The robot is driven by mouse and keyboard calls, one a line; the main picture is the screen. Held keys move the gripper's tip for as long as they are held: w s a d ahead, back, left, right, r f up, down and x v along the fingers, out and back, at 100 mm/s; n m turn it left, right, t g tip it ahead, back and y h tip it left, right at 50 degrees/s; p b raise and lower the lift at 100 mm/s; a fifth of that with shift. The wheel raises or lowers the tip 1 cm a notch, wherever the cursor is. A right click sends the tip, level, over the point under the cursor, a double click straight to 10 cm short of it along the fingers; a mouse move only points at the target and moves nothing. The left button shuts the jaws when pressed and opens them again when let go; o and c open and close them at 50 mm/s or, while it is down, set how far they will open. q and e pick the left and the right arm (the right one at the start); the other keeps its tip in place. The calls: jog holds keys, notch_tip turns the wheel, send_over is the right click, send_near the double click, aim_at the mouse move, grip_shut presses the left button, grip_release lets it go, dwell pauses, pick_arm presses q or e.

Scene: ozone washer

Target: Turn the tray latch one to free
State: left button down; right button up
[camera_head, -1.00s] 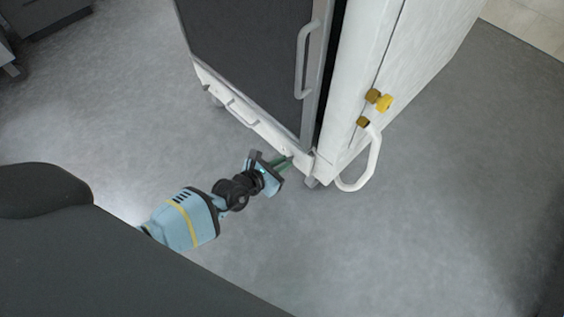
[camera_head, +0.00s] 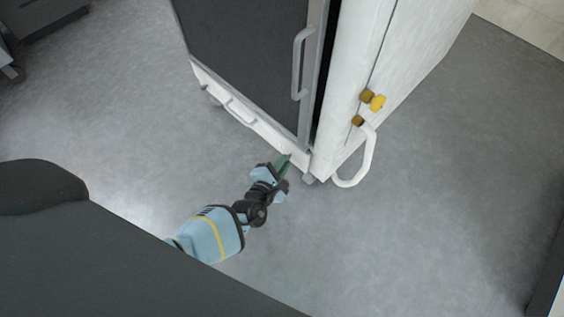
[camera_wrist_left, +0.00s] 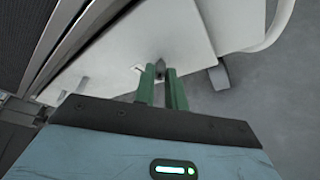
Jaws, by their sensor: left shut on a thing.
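The tray (camera_head: 262,126) is the low white front with a bar handle at the foot of the washer (camera_head: 245,55). My left gripper (camera_head: 284,162) is at the right end of this front, its green fingers pointing up at it. In the left wrist view, the fingers (camera_wrist_left: 161,84) are shut on a small dark latch knob (camera_wrist_left: 160,69) that stands out from the white tray front (camera_wrist_left: 115,80). The fingers hide its lower part, so its turn angle is hard to tell. My right gripper is out of view.
A vertical door handle (camera_head: 298,65) rises above the tray front. A white curved pipe (camera_head: 362,165) and yellow valve knob (camera_head: 377,102) are on the washer's right side. The grey floor around is clear.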

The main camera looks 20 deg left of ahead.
pick_arm(q)
jog(key=m+t+b, duration=0.1)
jog(key=m, duration=0.1)
jog(key=m+t+y+b, duration=0.1)
jog(key=m, duration=0.1)
jog(key=m+t+b, duration=0.1)
jog(key=m, duration=0.2)
jog(key=shift+d+f, duration=0.2)
jog(key=shift+f, duration=0.2)
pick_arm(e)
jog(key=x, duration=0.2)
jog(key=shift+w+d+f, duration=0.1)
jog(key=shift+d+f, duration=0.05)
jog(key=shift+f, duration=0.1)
pick_arm(q)
jog(key=shift+y, duration=0.4)
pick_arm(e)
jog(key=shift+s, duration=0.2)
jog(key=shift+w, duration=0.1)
pick_arm(q)
jog(key=c, duration=1.4)
grip_release()
jog(key=shift+c, duration=0.2)
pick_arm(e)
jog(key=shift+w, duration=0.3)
